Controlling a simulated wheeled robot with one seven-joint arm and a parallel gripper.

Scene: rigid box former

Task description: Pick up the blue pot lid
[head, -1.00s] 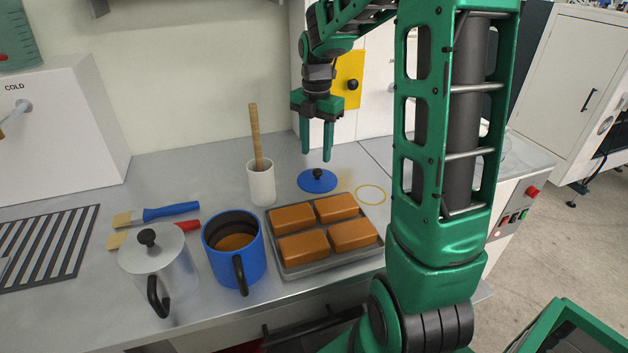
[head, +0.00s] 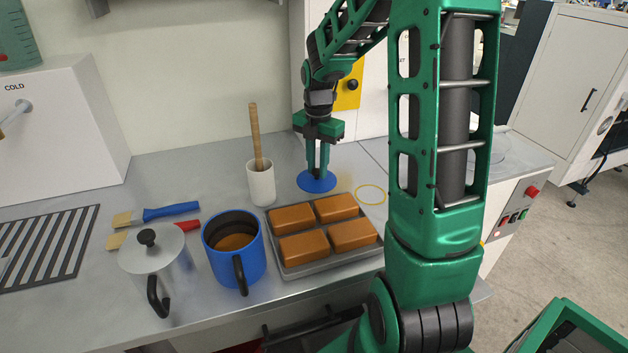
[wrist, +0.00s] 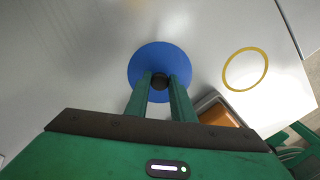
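The blue pot lid (head: 316,183) lies flat on the grey counter behind the tray of brown blocks. In the wrist view the lid (wrist: 150,59) is a blue disc with a dark knob (wrist: 159,80) at its middle. My gripper (head: 318,173) points straight down over the lid, its fingertips at the knob. In the wrist view the green fingers (wrist: 160,82) stand on either side of the knob and are close to it, apparently touching. The fingers hide most of the knob in the head view. The lid appears to rest on the counter.
A tray (head: 330,263) of brown blocks sits in front of the lid. A white cup (head: 261,185) with a wooden handle stands to its left. A blue pot (head: 222,266) and a silver lidded pot (head: 160,265) stand front left. A yellow ring (head: 371,195) marks bare counter to the right.

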